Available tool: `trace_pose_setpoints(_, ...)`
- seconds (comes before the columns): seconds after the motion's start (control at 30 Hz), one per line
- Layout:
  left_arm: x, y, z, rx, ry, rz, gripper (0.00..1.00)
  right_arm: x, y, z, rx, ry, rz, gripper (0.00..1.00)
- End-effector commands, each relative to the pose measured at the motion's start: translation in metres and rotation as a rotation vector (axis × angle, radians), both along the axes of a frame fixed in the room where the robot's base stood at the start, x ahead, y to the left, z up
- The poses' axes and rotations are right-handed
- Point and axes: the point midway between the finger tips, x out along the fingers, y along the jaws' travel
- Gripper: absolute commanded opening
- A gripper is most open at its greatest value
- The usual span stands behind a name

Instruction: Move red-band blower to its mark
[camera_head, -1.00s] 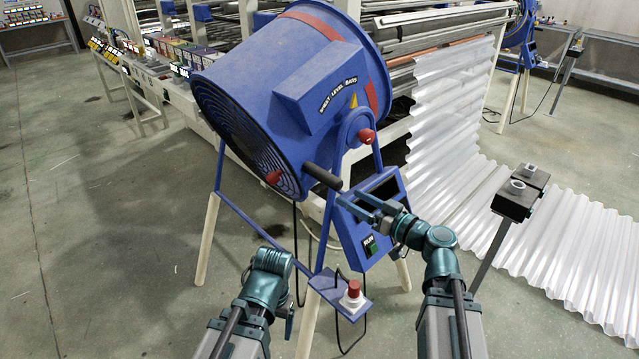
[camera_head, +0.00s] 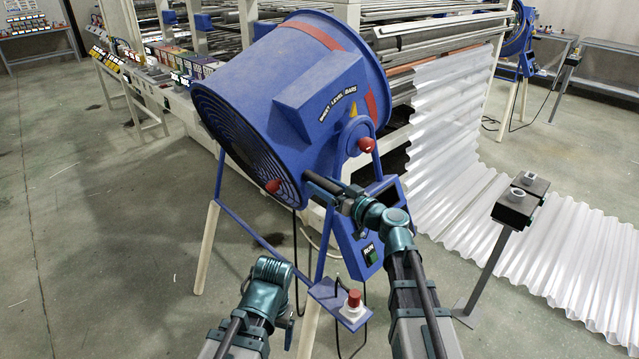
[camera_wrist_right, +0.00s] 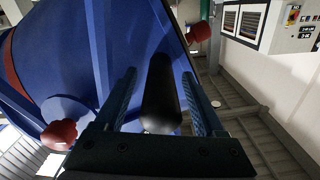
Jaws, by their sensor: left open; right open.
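The red-band blower (camera_head: 270,85) is a large blue drum with a red band, tilted on a blue-and-cream stand in the centre of the head view. Its black handle (camera_head: 340,195) sticks out at the drum's lower right. My right gripper (camera_head: 320,185) is open at this handle. In the right wrist view, the black handle (camera_wrist_right: 161,90) lies between the two open fingers of my right gripper (camera_wrist_right: 160,80), with gaps on both sides. My left gripper (camera_head: 289,322) is low, left of the blower's red button, open and apart from the blower. I cannot identify the blower's mark.
A machine with rollers (camera_head: 440,45) stands behind the blower. A white corrugated sheet (camera_head: 570,245) runs down from it across the floor at right. A post with a black box (camera_head: 515,207) stands right of my right arm. Another blue blower (camera_head: 520,40) is far back right. Floor at left is clear.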

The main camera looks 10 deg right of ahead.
Motion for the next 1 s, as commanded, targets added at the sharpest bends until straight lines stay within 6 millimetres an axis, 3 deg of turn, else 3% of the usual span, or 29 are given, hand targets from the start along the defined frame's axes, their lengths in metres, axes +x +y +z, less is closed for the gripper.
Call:
trace_pose_setpoints(0.2,0.0,0.0,0.0,0.0,0.0,0.0,0.83,0.0125,0.0096,0.0,0.0,0.0,0.001,0.72)
trace_pose_setpoints(0.53,0.0,0.0,0.0,0.0,0.0,0.0,0.83,0.0132,0.0107,0.0,0.0,0.0,0.0,0.7)
trace_pose_setpoints(0.9,0.0,0.0,0.0,0.0,0.0,0.0,0.83,0.0131,0.0105,0.0,0.0,0.0,0.001,0.03)
trace_pose_setpoints(1.0,0.0,0.0,0.0,0.0,0.0,0.0,0.83,0.0131,0.0105,0.0,0.0,0.0,0.001,0.0)
